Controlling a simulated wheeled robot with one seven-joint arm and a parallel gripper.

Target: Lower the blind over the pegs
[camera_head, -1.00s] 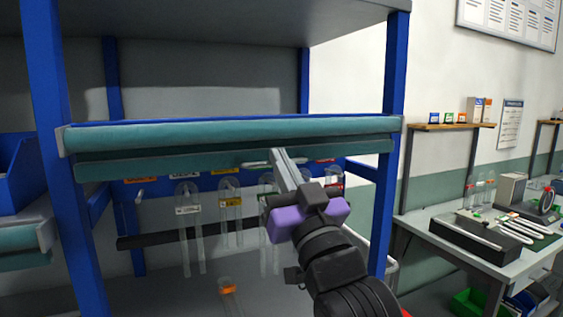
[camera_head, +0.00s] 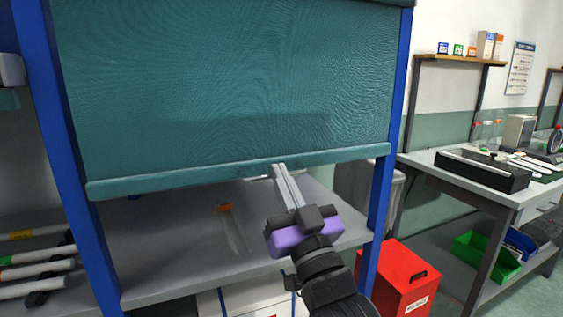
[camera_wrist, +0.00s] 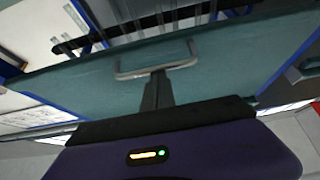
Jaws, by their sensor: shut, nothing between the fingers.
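The teal blind (camera_head: 230,90) hangs far down across the blue-framed rack, its bottom bar (camera_head: 180,178) a little above the grey shelf. The pegs are hidden behind it in the head view. My gripper (camera_head: 280,172) is shut, its fingertips at the bottom bar, right of its middle. In the wrist view, the blind (camera_wrist: 220,80) spans the picture, and my shut fingers (camera_wrist: 158,78) lie against it at a grey metal handle (camera_wrist: 158,62). I cannot tell whether they touch the handle. Dark pegs or bars (camera_wrist: 150,22) show beyond the blind's edge.
A clear tube with an orange band (camera_head: 226,207) lies on the shelf below the blind. A blue post (camera_head: 390,130) stands right of my gripper. A red box (camera_head: 398,280) stands on the floor at the lower right. A workbench (camera_head: 460,180) is farther right.

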